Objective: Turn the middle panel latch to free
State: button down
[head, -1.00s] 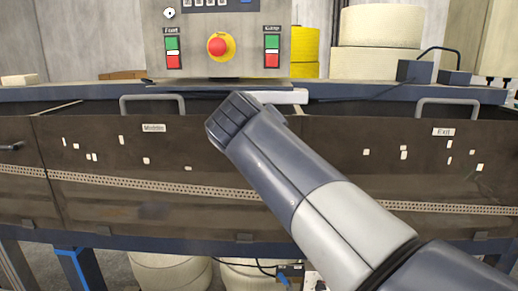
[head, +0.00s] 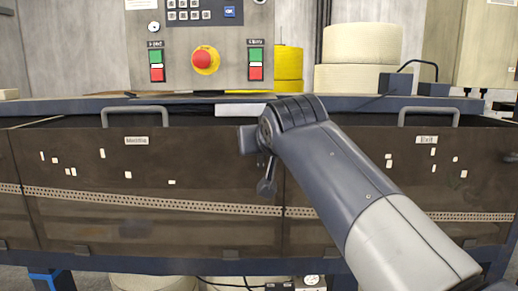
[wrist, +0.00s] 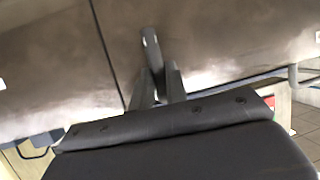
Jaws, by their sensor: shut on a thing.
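The middle panel (head: 150,178) is a dark, smoky sheet with a small label, closed against the machine front. Its latch (head: 267,182) is a small grey lever at the panel's right side, near the seam with the exit panel (head: 400,170). The lever's free end points down. In the wrist view the latch (wrist: 151,45) stands between the two fingers of my gripper (wrist: 157,74), which is shut on it. In the head view my arm's dark end covers the upper part of the latch and most of the gripper.
Grey bar handles stand on top of the middle panel (head: 136,108) and the exit panel (head: 429,110). A control box (head: 200,45) with a red emergency button (head: 205,60) stands behind.

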dwell(0.3)
jog(key=c, duration=1.4)
grip_release()
jog(key=b+v, duration=0.1)
jog(key=v, duration=0.9)
jog(key=shift+s+d, duration=0.2)
jog(key=shift+s, duration=0.2)
jog(key=shift+w, duration=0.1)
jog(key=p+x, duration=0.1)
jog(key=x, duration=0.9)
jog(key=shift+w+a, duration=0.2)
jog(key=shift+w, duration=0.15)
